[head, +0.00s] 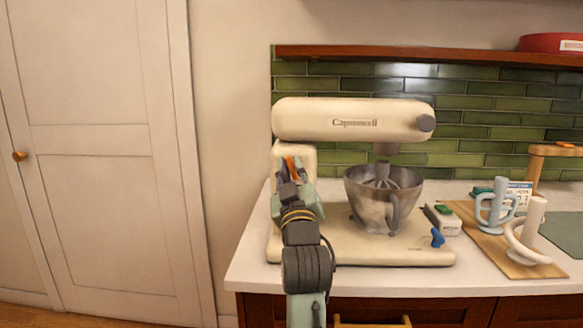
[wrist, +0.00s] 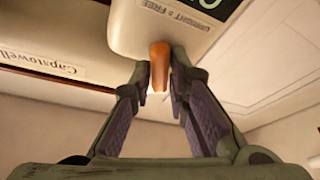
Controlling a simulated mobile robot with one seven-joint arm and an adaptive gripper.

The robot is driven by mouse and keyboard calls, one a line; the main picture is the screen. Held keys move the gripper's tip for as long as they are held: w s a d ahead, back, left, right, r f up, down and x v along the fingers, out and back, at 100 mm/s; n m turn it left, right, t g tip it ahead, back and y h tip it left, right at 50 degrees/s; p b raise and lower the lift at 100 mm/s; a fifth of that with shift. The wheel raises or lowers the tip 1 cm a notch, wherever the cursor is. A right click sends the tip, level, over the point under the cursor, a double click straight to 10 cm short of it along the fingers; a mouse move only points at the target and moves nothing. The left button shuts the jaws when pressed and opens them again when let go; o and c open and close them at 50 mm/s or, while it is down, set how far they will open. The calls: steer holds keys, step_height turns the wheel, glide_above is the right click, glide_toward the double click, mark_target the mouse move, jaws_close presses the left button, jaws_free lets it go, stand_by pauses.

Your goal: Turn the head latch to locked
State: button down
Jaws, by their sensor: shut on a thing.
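The cream stand mixer (head: 350,120) stands on the counter with its head level over a metal bowl (head: 385,195). The head latch, an orange lever (wrist: 160,62), is on the mixer body in the wrist view, below a partly cut-off label that reads "UPRIGHT = FREE". Part of it also shows in the head view (head: 291,165). My gripper (wrist: 160,82) has one finger on each side of the lever and is shut on it. In the head view my gripper (head: 295,182) is at the mixer's left column, and my arm hides part of the base.
A small white box (head: 446,220) and a blue knob (head: 437,238) are by the mixer's right side. A white door (head: 100,150) is at the left.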

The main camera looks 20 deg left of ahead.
steer(key=n+g, duration=0.1)
steer(key=n, duration=0.1)
steer(key=n+y, duration=0.1)
steer(key=n, duration=0.2)
steer(key=shift+d+g+y, duration=0.1)
steer(key=shift+g+y, duration=0.2)
steer(key=shift+g, duration=0.1)
steer(key=n+g, duration=0.1)
steer(key=n, duration=0.3)
steer(key=shift+g+y, duration=0.3)
steer(key=shift+g, duration=0.1)
steer(key=n+g, duration=0.2)
steer(key=n, duration=0.4)
steer(key=shift+n+g, duration=0.3)
steer(key=shift+n, duration=0.2)
steer(key=c, duration=1.6)
jaws_free()
